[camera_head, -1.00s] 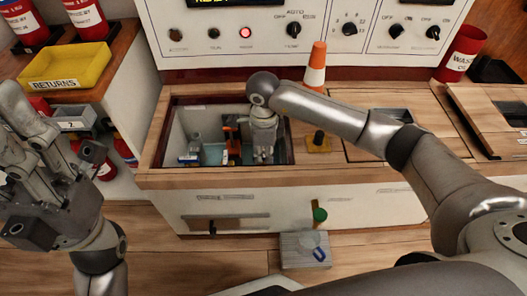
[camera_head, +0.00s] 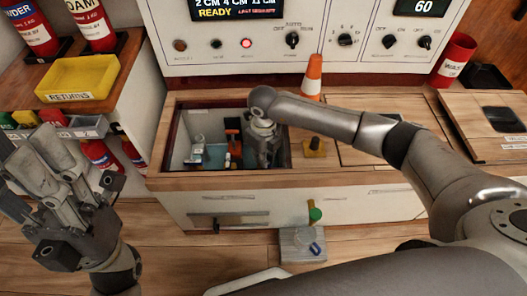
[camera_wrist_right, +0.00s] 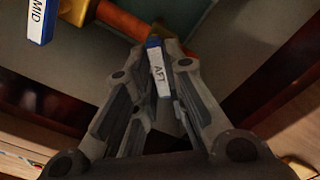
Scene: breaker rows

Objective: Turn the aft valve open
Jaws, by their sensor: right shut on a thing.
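The aft valve's blue handle with a white AFT label (camera_wrist_right: 159,74) shows in the right wrist view, between the fingers of my right gripper (camera_wrist_right: 165,100). The gripper is shut on it. In the head view my right gripper (camera_head: 265,150) reaches down into the open well (camera_head: 178,140) in the counter, near its right side, and hides the aft valve there. The blue handle labelled MID (camera_wrist_right: 40,18) is to the left in the wrist view, apart from the fingers. My left gripper (camera_head: 38,155) is raised at the far left, away from the well; its finger opening is unclear.
The well's walls stand close around my right gripper. An orange valve body (camera_head: 233,130) is to its left. A yellow returns tray (camera_head: 78,78) is at left.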

